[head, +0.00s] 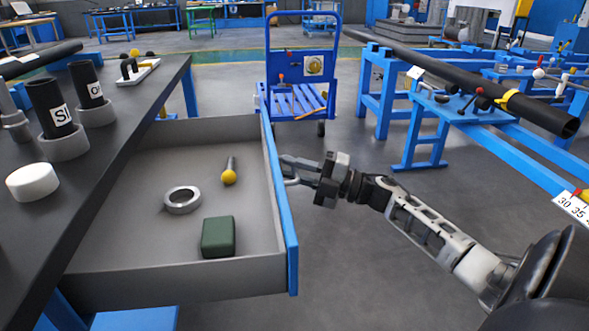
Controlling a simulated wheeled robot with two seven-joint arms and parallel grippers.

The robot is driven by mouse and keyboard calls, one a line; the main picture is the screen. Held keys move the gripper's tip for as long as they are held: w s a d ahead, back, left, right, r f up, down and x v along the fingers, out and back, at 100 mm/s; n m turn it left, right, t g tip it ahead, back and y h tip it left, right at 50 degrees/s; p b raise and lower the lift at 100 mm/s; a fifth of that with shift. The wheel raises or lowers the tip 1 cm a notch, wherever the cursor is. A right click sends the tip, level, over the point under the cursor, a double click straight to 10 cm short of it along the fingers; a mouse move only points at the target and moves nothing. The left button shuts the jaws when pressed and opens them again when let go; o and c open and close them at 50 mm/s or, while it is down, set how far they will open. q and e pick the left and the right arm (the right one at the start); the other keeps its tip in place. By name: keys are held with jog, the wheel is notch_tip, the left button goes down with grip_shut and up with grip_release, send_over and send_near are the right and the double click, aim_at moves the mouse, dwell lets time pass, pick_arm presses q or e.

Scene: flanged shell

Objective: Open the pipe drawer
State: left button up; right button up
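The drawer (110,284) is a grey tray with a blue front panel (279,205). It stands pulled well out from under the dark workbench (150,97), and its inside shows. A ring (182,200), a dark green block (218,237) and a yellow-knobbed pin (229,176) lie in it. My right gripper (289,171) is at the outer side of the blue front, by the handle. The fingers and handle overlap there, so I cannot tell whether they are closed on it. My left gripper is out of view.
On the workbench stand dark pipe pieces (55,108) in grey collars and a white disc (33,181). A blue cart (299,98) stands behind the drawer. A blue rack with a long black pipe (480,84) is at the right. The floor right of the drawer is clear around my arm.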

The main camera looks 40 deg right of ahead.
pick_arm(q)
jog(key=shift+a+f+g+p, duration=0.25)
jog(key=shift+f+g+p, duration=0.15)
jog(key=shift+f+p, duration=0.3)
pick_arm(e)
jog(key=v, duration=1.6)
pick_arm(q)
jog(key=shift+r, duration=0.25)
